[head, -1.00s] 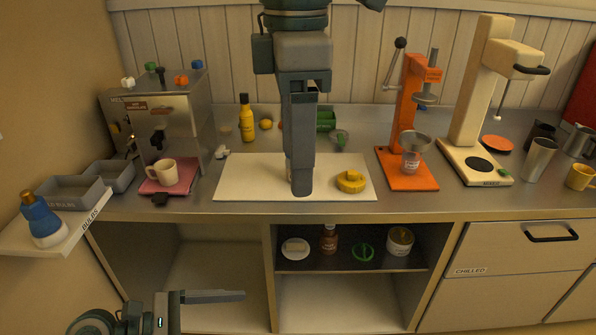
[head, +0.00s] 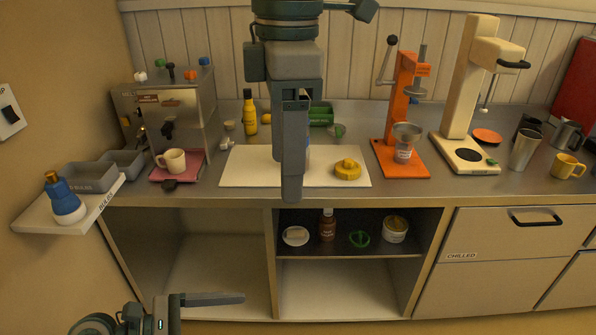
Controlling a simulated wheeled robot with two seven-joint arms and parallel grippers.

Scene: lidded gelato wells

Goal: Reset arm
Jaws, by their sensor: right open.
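My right gripper (head: 292,190) hangs pointing down in the middle of the head view, in front of the white board (head: 245,171) on the counter. It is open, though its fingers line up in this view, and I see nothing held. It hides part of the board and whatever stands behind it. A yellow round object (head: 347,171) lies on the board to its right, apart from it. My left gripper (head: 212,299) is low at the left, in front of the open cabinet. One long finger shows edge-on, so its opening is unclear.
An espresso machine (head: 180,118) with a cup (head: 172,160) stands at left, beside a wall shelf (head: 85,207) holding a blue bottle (head: 64,204). An orange press (head: 404,110) and a cream machine (head: 459,90) stand at right. The shelf (head: 335,250) below holds jars.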

